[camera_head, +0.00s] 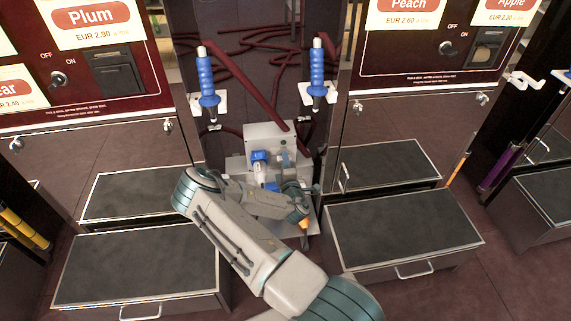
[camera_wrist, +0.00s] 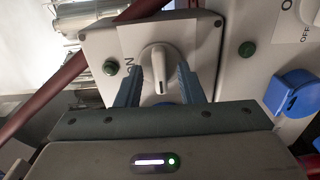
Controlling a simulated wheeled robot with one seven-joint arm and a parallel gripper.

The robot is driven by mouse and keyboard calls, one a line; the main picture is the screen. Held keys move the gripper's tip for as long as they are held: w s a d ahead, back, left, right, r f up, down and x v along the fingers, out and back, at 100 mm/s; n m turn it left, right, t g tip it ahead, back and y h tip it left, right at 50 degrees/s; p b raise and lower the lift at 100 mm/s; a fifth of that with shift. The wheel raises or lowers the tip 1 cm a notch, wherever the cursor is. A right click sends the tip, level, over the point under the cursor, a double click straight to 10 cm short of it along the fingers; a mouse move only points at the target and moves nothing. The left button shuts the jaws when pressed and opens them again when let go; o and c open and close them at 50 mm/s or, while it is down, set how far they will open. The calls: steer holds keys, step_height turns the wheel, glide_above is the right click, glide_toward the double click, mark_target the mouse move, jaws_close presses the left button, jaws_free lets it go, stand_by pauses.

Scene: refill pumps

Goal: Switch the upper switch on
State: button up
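The upper switch, a white rotary knob (camera_wrist: 157,68), sits on a light grey box (camera_wrist: 98,45) in the wrist view. The letters ON show on a pale label to its left. Its raised grip runs nearly straight up and down in that view. My gripper (camera_wrist: 158,82) is open, with one blue-grey finger on each side of the knob and visible gaps to the grip. Part of the knob's lower side is hidden. In the head view the upper box (camera_head: 264,131) stands between the two pumps, with my gripper (camera_head: 284,152) at its front, hiding the knob.
A second box with an OFF label and a blue part (camera_wrist: 292,92) lies right in the wrist view. A dark red hose (camera_wrist: 72,68) passes close beside the upper box. Blue nozzles (camera_head: 207,82) and (camera_head: 317,80) hang above. Dark-topped drawers (camera_head: 404,225) flank my arm.

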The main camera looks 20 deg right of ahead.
jaws_close()
steer(key=shift+m, duration=0.3)
steer(key=shift+m+b, duration=2.3)
steer(key=shift+m, duration=6.3)
jaws_free()
